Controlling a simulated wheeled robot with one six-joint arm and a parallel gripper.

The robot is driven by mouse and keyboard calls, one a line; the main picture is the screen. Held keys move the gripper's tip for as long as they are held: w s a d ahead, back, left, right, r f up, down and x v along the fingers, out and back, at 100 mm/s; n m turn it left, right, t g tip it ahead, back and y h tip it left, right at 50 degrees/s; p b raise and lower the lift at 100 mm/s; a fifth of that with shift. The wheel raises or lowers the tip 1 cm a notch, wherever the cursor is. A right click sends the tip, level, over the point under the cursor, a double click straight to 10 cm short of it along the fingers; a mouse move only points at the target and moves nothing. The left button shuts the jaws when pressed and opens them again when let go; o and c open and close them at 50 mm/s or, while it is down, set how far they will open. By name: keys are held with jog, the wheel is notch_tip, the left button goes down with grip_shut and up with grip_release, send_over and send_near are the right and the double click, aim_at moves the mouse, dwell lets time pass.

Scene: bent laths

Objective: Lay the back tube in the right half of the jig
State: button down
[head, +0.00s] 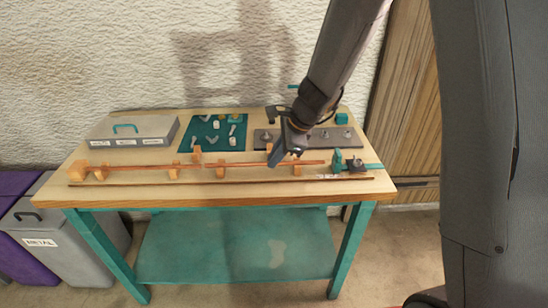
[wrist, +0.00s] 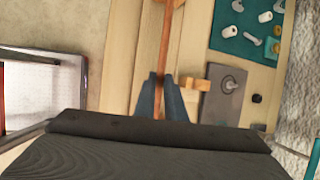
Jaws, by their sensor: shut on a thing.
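A thin copper-coloured tube (head: 240,164) runs along the row of orange blocks of the jig (head: 175,171), right of the jig's middle. My gripper (head: 283,159) is over the right half of the jig, its blue fingers shut on the tube. In the wrist view the tube (wrist: 166,40) runs away from between my fingertips (wrist: 160,78), roughly in line with the jig. Another reddish length (head: 140,167) shows in the left half; I cannot tell whether the two join. Whether the held tube touches the blocks is unclear. My fingers hide part of it.
A green clamp (head: 337,161) stands at the jig's right end. Behind are a grey plate with studs (head: 340,134), a teal mat with small parts (head: 198,143) and a grey case (head: 133,131). A thin brown strip (head: 220,183) lies along the table's front edge.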

jog(key=c, duration=1.7)
grip_release()
jog(key=shift+c, duration=0.2)
notch_tip(320, 180, up, 7)
jog(key=p, duration=0.7)
